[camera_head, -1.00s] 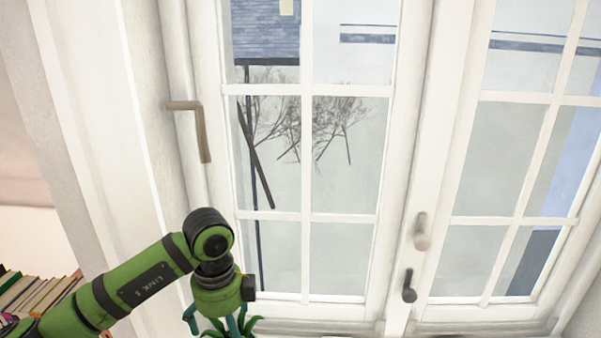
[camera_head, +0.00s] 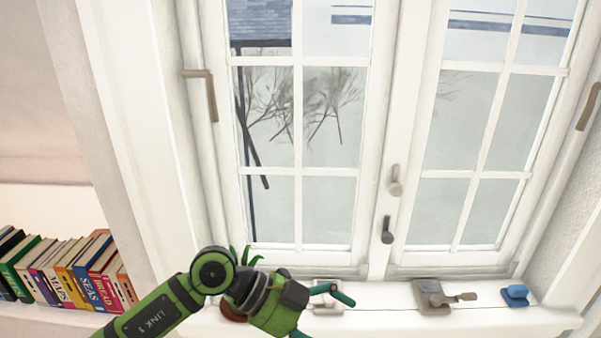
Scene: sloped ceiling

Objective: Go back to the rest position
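My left arm comes in from the lower left, and its green wrist hangs low in front of the window sill. My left gripper (camera_head: 324,315) has teal fingers spread apart with nothing seen between them. The lower finger is partly cut off by the bottom edge of the picture. My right gripper is not in view.
On the sill (camera_head: 385,318) are a potted plant (camera_head: 246,258) partly hidden behind my wrist, a white item (camera_head: 328,289), a grey-brown lever box (camera_head: 430,294) and a blue object (camera_head: 515,294). Books (camera_head: 72,268) line the left.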

